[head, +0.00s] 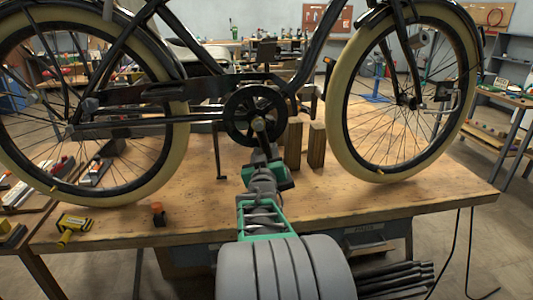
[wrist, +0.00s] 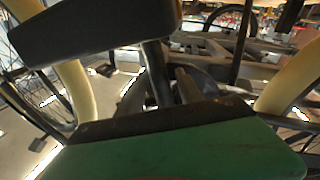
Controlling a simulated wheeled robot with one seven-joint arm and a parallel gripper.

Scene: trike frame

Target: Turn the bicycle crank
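The bicycle's round black chainring (head: 250,108) is at the middle of the head view, in the lower part of the dark frame. My gripper (head: 262,148) is just below and in front of it, at the crank, and hides part of the crank area. In the wrist view, a large dark block (wrist: 95,28) fills the upper left, perhaps a pedal or crank part. A metal shaft (wrist: 157,72) runs down from it between my grey fingers (wrist: 160,92). The fingers stand on either side of the shaft; whether they touch it is hidden.
The bicycle stands on a wooden workbench (head: 420,200), its wheels (head: 352,150) left and right of my arm. Wooden blocks (head: 316,145) stand right of the chainring. A yellow tool (head: 72,225) and a small orange-and-black item (head: 158,213) lie at the front left.

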